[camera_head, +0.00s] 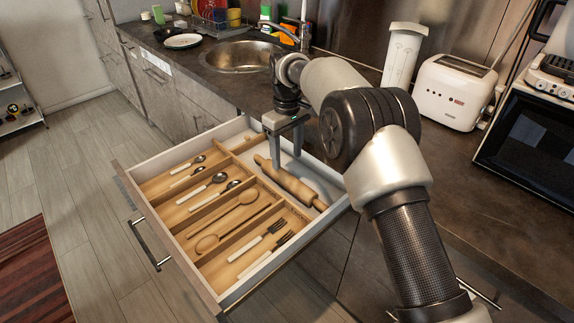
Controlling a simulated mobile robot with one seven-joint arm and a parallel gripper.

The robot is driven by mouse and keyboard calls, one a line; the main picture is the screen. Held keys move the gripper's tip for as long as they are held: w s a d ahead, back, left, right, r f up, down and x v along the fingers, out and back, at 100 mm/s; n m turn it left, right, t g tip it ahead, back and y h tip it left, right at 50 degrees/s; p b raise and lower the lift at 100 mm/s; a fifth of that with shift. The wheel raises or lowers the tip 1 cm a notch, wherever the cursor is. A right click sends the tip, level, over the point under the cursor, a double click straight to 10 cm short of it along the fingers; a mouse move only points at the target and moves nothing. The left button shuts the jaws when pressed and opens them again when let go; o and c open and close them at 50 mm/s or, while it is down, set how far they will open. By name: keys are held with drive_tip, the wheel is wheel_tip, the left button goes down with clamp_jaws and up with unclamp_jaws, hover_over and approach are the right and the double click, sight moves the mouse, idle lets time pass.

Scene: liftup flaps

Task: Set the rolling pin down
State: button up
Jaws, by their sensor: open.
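The wooden rolling pin (291,184) lies in the right-hand compartment of the open drawer (174,248). It rests at a slant, with one handle toward the back and the other toward the drawer's right front. My gripper (286,162) points down into this compartment, its fingers beside and over the pin's back half. The fingers are open. I cannot tell whether they touch the pin. My arm comes in from the right and covers part of the counter.
Wooden dividers hold spoons (215,180), wooden spoons (208,243) and forks (268,242) left of the pin. Behind are the sink (240,57), a white canister (402,55), a toaster (453,92) and an oven (535,130). The drawer walls surround the gripper closely.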

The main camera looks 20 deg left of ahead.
drive_tip(key=shift+r, duration=1.55)
drive_tip(key=s+d+r+m+t, duration=0.1)
drive_tip(key=s+d+r+m, duration=0.15)
drive_tip(key=d+r, duration=0.85)
drive_tip(key=s+d+r+m+t, duration=0.15)
drive_tip(key=d+r+m, duration=0.25)
drive_tip(key=d+r, duration=0.7)
drive_tip(key=s+d+m+t, duration=0.2)
drive_tip(key=s+d+m, duration=0.1)
drive_tip(key=s+d, duration=0.9)
drive_tip(key=s+d+f+m+t, duration=0.1)
drive_tip(key=s+d+f+m, duration=0.3)
drive_tip(key=s+d, duration=0.4)
drive_tip(key=s, duration=0.3)
drive_tip(key=shift+d+f, duration=0.2)
drive_tip(key=shift+s, duration=0.1)
